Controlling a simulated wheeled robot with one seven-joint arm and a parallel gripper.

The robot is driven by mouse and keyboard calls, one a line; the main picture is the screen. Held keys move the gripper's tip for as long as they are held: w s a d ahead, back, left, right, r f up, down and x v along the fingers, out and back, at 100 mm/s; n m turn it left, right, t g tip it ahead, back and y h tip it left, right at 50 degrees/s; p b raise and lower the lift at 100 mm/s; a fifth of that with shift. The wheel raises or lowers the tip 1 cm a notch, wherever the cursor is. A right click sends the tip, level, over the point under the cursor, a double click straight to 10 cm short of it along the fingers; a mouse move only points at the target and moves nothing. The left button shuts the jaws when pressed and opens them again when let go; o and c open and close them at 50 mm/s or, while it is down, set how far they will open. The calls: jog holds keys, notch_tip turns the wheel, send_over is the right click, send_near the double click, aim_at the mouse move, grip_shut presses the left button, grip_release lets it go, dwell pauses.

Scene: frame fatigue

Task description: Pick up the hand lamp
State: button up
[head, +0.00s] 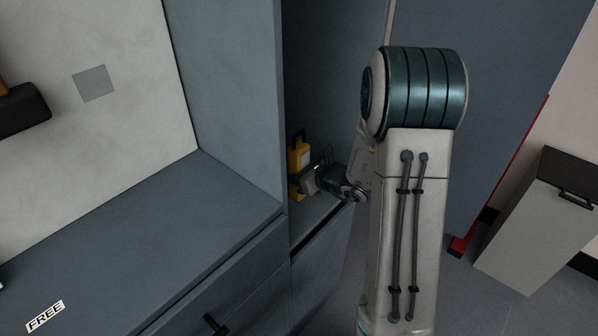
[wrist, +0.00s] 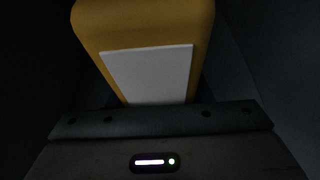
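The hand lamp (head: 299,156) is yellow with a black handle on top. It stands inside the open tall cabinet, partly hidden by the cabinet's side panel and my gripper. In the wrist view the yellow lamp body (wrist: 207,35) with a pale rectangular panel is close in front of my gripper. My gripper (head: 308,183) reaches into the cabinet at the lamp's lower part. The fingers cannot be made out, so whether they touch or hold the lamp is not clear.
The cabinet's side panel (head: 225,90) rises just left of the lamp. A grey counter (head: 150,235) with a "FREE" label (head: 45,315) and a drawer handle (head: 214,324) lies to the left. A grey box (head: 535,235) with a black handle stands on the floor at right.

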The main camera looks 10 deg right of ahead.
aim_at(294, 141)
jog(key=c, duration=0.4)
jog(key=shift+o, duration=0.2)
jog(key=shift+r, duration=0.15)
notch_tip(294, 141, up, 10)
jog(key=shift+f+p, duration=0.1)
jog(key=shift+p, duration=1.15)
jog(key=o, duration=0.4)
